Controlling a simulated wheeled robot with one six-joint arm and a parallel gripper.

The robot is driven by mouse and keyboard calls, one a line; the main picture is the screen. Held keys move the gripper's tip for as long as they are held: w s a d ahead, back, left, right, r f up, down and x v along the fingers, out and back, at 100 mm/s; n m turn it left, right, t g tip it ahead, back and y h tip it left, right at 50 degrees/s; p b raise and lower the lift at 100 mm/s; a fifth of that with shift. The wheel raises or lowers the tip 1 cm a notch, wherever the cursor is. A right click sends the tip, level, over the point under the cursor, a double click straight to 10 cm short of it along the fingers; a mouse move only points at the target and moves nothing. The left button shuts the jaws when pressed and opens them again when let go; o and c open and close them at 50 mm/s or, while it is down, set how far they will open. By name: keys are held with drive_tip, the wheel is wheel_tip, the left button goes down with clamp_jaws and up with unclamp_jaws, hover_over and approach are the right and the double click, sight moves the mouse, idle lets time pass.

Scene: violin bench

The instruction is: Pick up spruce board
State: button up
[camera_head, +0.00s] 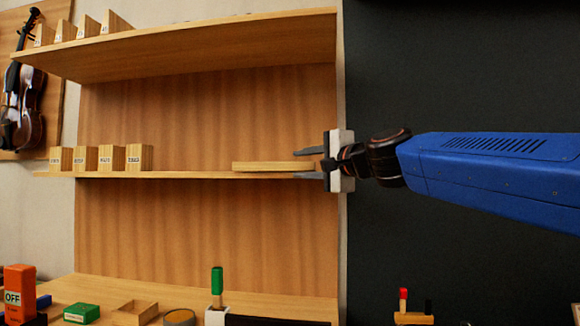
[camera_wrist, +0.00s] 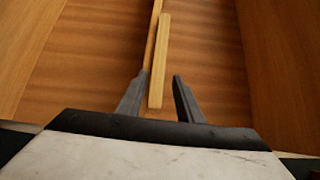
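The spruce board (camera_head: 270,167) is a pale flat piece lying on the middle shelf (camera_head: 200,175), near its right end. In the wrist view the board (camera_wrist: 160,65) runs lengthwise away from me, with its near end between my fingers. My gripper (camera_head: 306,164) is at the board's right end, one finger above it and one at about shelf level. It also shows in the wrist view (camera_wrist: 155,95), open, with a clear gap between the board and the right finger. The left finger is close to the shelf edge; I cannot tell if it touches.
Several labelled wooden blocks (camera_head: 110,158) stand on the middle shelf's left part; more (camera_head: 75,30) are on the upper shelf (camera_head: 200,55). A violin (camera_head: 25,95) hangs at left. The bench below holds an orange OFF box (camera_head: 18,290), a green box (camera_head: 82,313) and a green-handled tool (camera_head: 217,285).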

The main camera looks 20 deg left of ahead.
sight(287, 165)
drive_tip(key=shift+x, duration=2.05)
drive_tip(key=shift+c, duration=0.4)
clamp_jaws()
wheel_tip(287, 165, up, 3)
drive_tip(key=shift+f, duration=0.25)
drive_tip(key=s+d+r, duration=0.5)
drive_tip(key=s+d, duration=0.2)
drive_tip(key=d, duration=0.5)
